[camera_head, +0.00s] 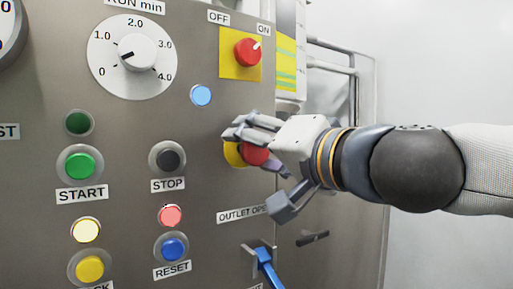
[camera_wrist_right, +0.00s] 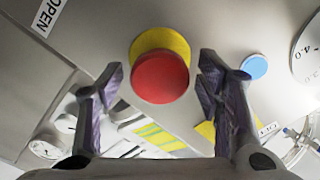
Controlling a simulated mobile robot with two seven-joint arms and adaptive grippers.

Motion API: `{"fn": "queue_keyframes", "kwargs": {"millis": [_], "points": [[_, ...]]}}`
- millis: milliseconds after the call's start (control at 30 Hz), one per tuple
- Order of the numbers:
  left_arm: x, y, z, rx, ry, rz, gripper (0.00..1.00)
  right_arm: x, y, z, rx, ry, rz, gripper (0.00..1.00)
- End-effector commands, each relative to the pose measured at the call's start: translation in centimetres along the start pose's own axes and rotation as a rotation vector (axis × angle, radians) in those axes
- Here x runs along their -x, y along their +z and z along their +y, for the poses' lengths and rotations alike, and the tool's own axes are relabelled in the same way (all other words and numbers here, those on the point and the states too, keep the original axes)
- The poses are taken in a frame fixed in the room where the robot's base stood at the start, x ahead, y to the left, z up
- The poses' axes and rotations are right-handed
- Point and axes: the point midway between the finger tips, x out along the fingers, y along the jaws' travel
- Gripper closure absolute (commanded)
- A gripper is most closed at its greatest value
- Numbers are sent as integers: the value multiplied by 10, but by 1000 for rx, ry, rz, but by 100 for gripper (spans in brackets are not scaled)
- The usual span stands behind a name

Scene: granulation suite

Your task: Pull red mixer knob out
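The red round knob (camera_head: 256,154) sits on a yellow round base (camera_head: 233,154) on the grey panel, right of the STOP button. My right gripper (camera_head: 262,150) is at the knob and partly hides it in the head view. In the right wrist view the red knob (camera_wrist_right: 160,78) lies between the two fingers of my right gripper (camera_wrist_right: 161,72), with the yellow base behind it. The fingers are apart, with a small gap showing on each side of the knob. My left gripper is not in view.
A red OFF/ON switch (camera_head: 247,52) on a yellow plate is above. A blue light (camera_head: 201,95), STOP button (camera_head: 168,159), START button (camera_head: 80,165) and blue RESET button (camera_head: 172,248) are to the left. A blue handle (camera_head: 267,266) is below. The panel's right edge is close behind my wrist.

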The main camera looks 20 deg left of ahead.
Motion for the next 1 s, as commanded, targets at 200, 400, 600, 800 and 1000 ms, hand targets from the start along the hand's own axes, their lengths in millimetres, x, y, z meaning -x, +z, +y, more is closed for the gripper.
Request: {"fn": "queue_keyframes", "kwargs": {"millis": [200, 400, 600, 800, 1000], "points": [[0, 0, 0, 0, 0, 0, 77, 8, -1, 0, 1, 0, 1, 40], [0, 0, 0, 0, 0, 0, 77, 60, -2, 0, 1, 0, 3, 40], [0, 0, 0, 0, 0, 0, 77, 105, -1, 0, 1, 0, 2, 40], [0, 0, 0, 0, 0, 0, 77, 120, 0, 0, 0, 0, 0, 40], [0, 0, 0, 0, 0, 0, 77, 120, 0, 0, 0, 0, 0, 40]]}}
